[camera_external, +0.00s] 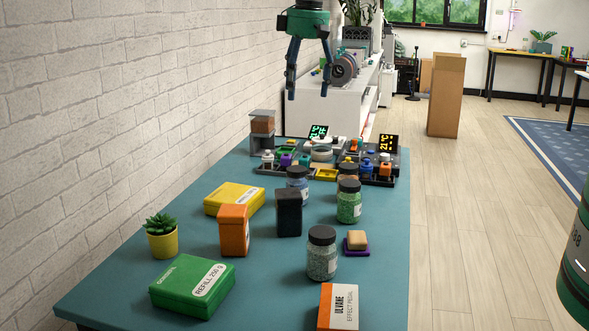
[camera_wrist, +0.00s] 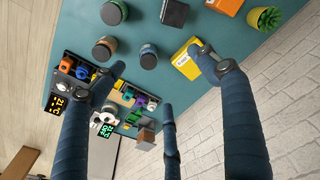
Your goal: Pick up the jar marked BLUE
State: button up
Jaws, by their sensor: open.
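My gripper (camera_external: 309,84) hangs open and empty, high above the far end of the teal table. Its fingers also spread across the wrist view (camera_wrist: 157,80). A dark-lidded jar with bluish contents (camera_external: 298,186) stands upright behind the black box; its lid shows between the fingers in the wrist view (camera_wrist: 149,56). Its label is too small to read. A jar with green contents (camera_external: 349,206) stands to its right, with a brownish jar (camera_external: 348,172) partly hidden behind that one. A speckled grey-green jar (camera_external: 322,262) stands nearer the camera. No jar touches my gripper.
A black box (camera_external: 289,212), an orange box (camera_external: 233,233) and a yellow box (camera_external: 235,198) stand near the bluish jar. A cluttered organiser with lit displays (camera_external: 325,161) fills the table's far end. A potted plant (camera_external: 162,241) and green box (camera_external: 193,288) are front left.

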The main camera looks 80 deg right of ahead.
jog(key=g+p, duration=0.1)
send_over(297, 169)
jog(key=shift+m, duration=0.3)
notch_tip(297, 169, down, 16)
jog(key=shift+w+d, duration=0.1)
jog(key=shift+d, duration=0.05)
jog(key=shift+f, duration=4.3)
jog(key=shift+f, duration=2.6)
jog(key=c, duration=1.6)
jog(key=shift+o, duration=0.2)
jog(key=shift+r, duration=0.1)
